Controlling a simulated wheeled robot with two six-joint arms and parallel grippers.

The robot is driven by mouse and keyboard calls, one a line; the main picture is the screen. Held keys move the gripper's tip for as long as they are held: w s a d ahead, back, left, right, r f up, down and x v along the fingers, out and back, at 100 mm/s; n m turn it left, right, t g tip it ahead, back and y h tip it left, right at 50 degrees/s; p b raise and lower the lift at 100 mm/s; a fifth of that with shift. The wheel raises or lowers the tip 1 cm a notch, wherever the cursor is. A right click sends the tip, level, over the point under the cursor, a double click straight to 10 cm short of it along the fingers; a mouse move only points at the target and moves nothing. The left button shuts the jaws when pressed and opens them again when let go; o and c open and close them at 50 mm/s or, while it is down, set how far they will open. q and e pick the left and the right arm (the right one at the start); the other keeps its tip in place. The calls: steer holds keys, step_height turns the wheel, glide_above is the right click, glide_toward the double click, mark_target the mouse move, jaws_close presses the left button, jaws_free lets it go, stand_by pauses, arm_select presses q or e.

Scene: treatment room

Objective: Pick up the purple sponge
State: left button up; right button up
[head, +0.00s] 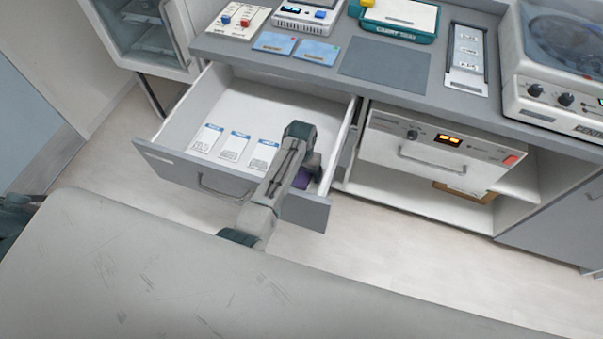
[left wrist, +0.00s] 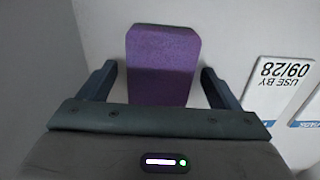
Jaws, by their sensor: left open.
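The purple sponge (left wrist: 162,62) lies in the open drawer (head: 170,168). In the left wrist view it sits between the two open fingers of my left gripper (left wrist: 158,88), with a gap on each side. In the head view only a small purple part of the sponge (head: 302,179) shows, beside my left gripper (head: 312,172), whose arm hides the rest. My left gripper is open and reaches down into the right part of the drawer. My right gripper is not in view.
Several white packets (head: 235,146) lie in the drawer left of my arm; one packet (left wrist: 277,85) shows beside the right finger in the wrist view. The drawer walls enclose the gripper. The counter (head: 385,71) above holds devices and cards. A grey padded surface (head: 150,270) fills the foreground.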

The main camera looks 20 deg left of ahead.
mark_target(302, 172)
arm_select(q)
steer(key=c, duration=1.1)
steer(key=shift+o, duration=0.2)
step_height(302, 172, up, 10)
steer(key=b, duration=0.1)
steer(key=o, duration=0.4)
steer(key=c, duration=0.3)
steer(key=shift+c, duration=0.2)
steer(key=shift+r, duration=0.2)
